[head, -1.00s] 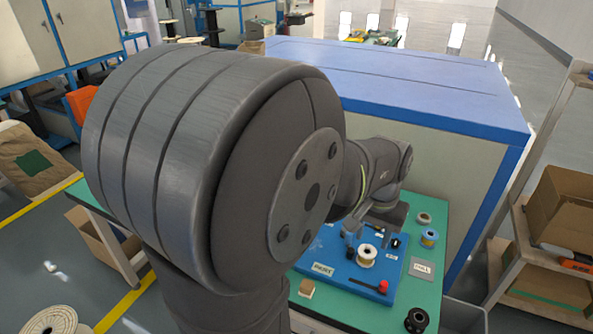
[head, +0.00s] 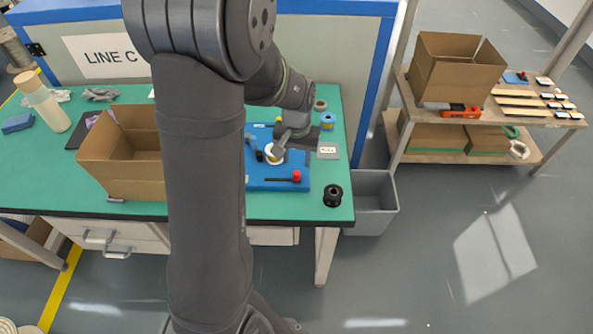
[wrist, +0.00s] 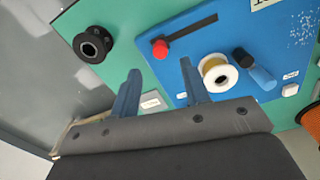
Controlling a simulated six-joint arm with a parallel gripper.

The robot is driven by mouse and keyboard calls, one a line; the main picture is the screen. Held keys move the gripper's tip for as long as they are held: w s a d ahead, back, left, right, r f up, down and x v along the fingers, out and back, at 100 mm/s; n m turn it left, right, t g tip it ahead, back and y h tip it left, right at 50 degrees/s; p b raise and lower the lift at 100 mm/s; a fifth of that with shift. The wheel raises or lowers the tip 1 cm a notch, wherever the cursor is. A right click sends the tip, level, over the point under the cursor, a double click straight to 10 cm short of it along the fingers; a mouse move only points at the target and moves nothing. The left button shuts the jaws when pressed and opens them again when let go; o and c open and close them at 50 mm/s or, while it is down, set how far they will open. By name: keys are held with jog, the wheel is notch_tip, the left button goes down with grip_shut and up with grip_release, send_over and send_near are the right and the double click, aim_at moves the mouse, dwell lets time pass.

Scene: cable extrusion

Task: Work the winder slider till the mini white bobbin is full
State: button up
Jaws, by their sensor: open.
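The winder is a blue board (head: 262,184) on the green bench. Its slider is a dark slot with a red knob (wrist: 160,48) at its left end in the wrist view; the red knob also shows in the head view (head: 296,175). The mini white bobbin (wrist: 226,78) stands on the board with yellowish winding between its flanges; how full it is I cannot tell. It is partly hidden by my gripper in the head view (head: 271,158). My gripper (wrist: 158,70) is open and empty, its blue fingers apart, with the knob beyond them and the bobbin to the right.
A black-handled blue part (wrist: 254,70) stands beside the bobbin. A black spool (head: 333,195) sits near the bench's front right corner. A cardboard box (head: 120,165) stands left of my arm. A grey bin (head: 375,195) is beside the bench.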

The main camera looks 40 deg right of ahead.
aim_at(296, 173)
notch_tip(296, 173, down, 7)
jog(key=shift+r, duration=0.2)
grip_shut()
